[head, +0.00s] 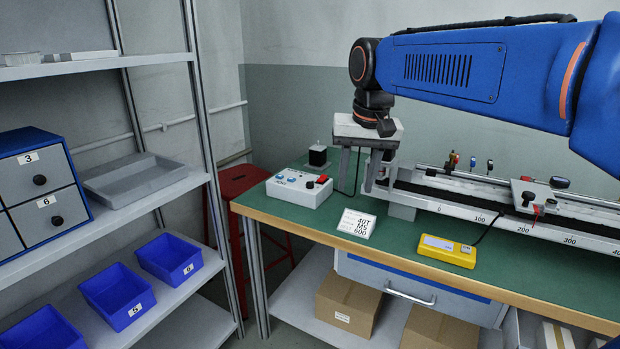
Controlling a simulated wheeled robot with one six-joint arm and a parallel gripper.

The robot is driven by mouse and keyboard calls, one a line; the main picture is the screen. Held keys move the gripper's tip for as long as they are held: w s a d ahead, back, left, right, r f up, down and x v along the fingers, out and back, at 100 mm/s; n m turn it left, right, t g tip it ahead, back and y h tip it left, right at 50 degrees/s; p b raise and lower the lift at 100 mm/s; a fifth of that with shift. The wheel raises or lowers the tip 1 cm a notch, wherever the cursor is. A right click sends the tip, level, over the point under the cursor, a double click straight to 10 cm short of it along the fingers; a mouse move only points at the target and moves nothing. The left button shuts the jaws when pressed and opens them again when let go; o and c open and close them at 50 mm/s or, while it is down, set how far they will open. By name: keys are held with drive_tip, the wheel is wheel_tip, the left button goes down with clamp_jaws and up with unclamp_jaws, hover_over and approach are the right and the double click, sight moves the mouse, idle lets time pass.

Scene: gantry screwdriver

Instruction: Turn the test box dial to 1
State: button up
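A white box (299,188), which looks like the test box, sits at the left end of the green bench top. Its top has small blue knobs (281,180) and a red switch (322,179). The dial's markings and setting are too small to read. My gripper (360,188) points down to the right of the box, near the left end of the rail. Its two fingers are apart with nothing seen between them, and it appears clear of the box.
A card (355,223) reading "40T M5 600" stands in front of my gripper. A yellow handheld device (447,251) lies near the front edge. A long scaled rail (480,208) runs along the bench. A small black block (318,156) stands behind the box. Shelves with blue bins (118,297) are left.

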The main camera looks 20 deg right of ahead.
drive_tip(key=w+a+r+m+g, duration=0.15)
drive_tip(key=w+r, duration=0.35)
drive_tip(key=w, duration=0.8)
drive_tip(key=r+m+g, duration=0.1)
drive_tip(key=r+m, duration=0.1)
drive_tip(key=m, duration=0.1)
hover_over(310, 183)
drive_tip(key=shift+n, duration=0.25)
wheel_tip(310, 183, down, 18)
drive_tip(key=shift+w+r, duration=0.1)
drive_tip(key=shift+w, duration=0.05)
clamp_jaws()
